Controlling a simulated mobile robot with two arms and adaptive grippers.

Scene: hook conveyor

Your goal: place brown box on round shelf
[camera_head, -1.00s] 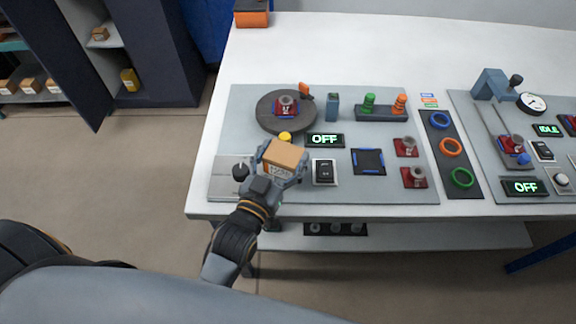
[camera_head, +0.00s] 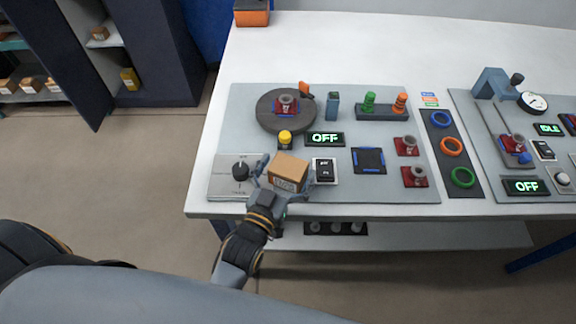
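My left gripper (camera_head: 285,182) is shut on a small brown box (camera_head: 288,172) with a printed label on its front side. The fingers are on the left and right sides of the box. The box is over the front part of the grey control panel, between the black knob and the black switch; its height above the panel is hard to tell. A dark round disc (camera_head: 268,122), the only round platform in view, lies further back on the panel, with a red and grey part (camera_head: 286,104) on it. My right gripper is not in view.
A yellow button (camera_head: 285,138) and an "OFF" display (camera_head: 324,139) lie between the box and the disc. The black knob (camera_head: 241,170) is left of the box, the switch (camera_head: 325,171) right. An orange piece (camera_head: 305,90) stands at the disc's back edge. The table's back is mostly clear.

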